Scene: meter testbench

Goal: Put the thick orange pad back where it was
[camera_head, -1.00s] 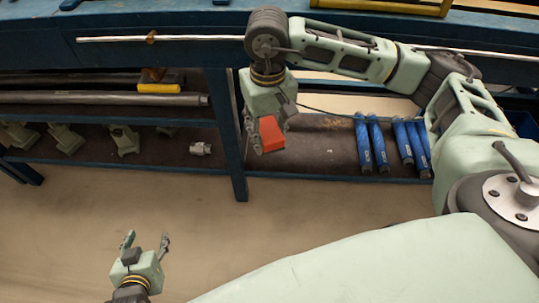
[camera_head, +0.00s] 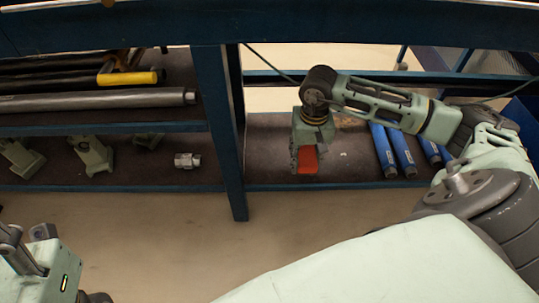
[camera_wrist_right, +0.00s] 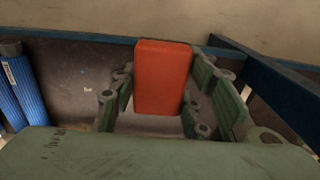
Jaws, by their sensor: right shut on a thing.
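The thick orange pad (camera_head: 307,159) is a red-orange block held between the fingers of my right gripper (camera_head: 304,165). In the right wrist view the pad (camera_wrist_right: 162,78) stands lengthwise between the green finger links of my right gripper (camera_wrist_right: 165,95). In the head view the gripper points down in front of the lower shelf (camera_head: 262,160), right of the blue post; the gap between pad and shelf cannot be judged. My left gripper (camera_head: 25,250) is at the lower left, partly cut off by the frame edge, and its finger opening is unclear.
Several blue cylinders (camera_head: 404,152) lie on the lower shelf right of the gripper; they also show in the wrist view (camera_wrist_right: 22,88). A blue post (camera_head: 222,130) stands to the left. Left of it are a metal fitting (camera_head: 187,161) and a yellow-ended tool (camera_head: 130,78). Shelf surface beside the pad is bare.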

